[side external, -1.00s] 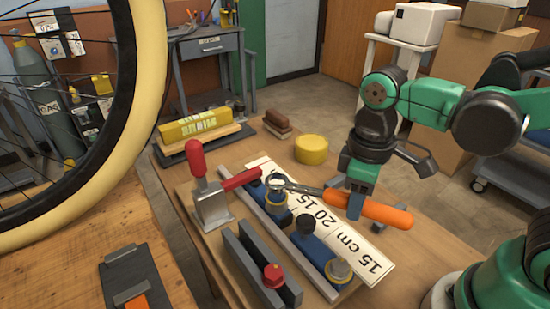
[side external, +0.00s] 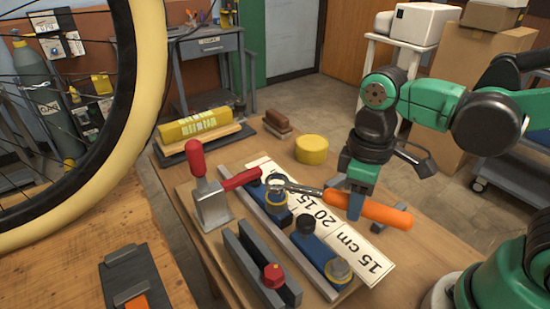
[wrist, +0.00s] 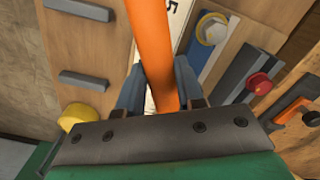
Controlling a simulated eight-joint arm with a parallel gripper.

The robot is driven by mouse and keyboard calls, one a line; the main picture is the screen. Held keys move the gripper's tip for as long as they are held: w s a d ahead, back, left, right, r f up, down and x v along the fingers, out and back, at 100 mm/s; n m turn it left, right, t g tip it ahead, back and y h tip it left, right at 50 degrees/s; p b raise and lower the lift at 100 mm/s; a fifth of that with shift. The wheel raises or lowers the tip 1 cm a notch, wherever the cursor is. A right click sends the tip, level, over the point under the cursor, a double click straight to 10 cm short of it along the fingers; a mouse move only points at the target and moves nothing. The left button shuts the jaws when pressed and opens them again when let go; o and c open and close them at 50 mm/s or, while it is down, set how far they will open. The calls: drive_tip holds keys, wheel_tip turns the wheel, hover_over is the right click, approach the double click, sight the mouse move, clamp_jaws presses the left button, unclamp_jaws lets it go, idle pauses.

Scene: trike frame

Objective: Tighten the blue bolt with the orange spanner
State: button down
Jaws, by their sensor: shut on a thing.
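The orange spanner (side external: 385,213) is held by its orange handle in my gripper (side external: 356,204), whose jaws are shut on it. The wrist view shows the handle (wrist: 152,45) running between the two fingers of my gripper (wrist: 160,92). The spanner's metal shaft points left, and its head is at a bolt (side external: 275,197) with a yellowish collar on a blue block. The head hides part of this bolt, so I cannot tell its colour or whether the head is fully seated. Another bolt (side external: 338,268), greyish with a yellow ring, stands at the near end of the rail.
A red-handled clamp (side external: 210,200) stands left of the spanner head. A grey vise-like bar with a red knob (side external: 274,275) lies in front. A black knob (side external: 305,225) sits between the bolts. A yellow round tub (side external: 311,149) and a ruler strip (side external: 370,262) are nearby.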

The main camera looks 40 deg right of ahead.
drive_tip(key=shift+f, duration=1.05)
drive_tip(key=c, duration=1.3)
unclamp_jaws()
clamp_jaws()
drive_tip(key=shift+s+a+m, duration=0.2)
drive_tip(key=shift+a+m, duration=0.3)
drive_tip(key=shift+a, duration=0.05)
drive_tip(key=shift+s+a+m, duration=0.2)
drive_tip(key=shift+a+m, duration=0.3)
drive_tip(key=shift+a, duration=0.05)
drive_tip(key=shift+w+d+n, duration=0.3)
drive_tip(key=shift+d+n, duration=0.4)
drive_tip(key=shift+d, duration=0.1)
idle(0.4)
drive_tip(key=shift+o, duration=0.5)
unclamp_jaws()
clamp_jaws()
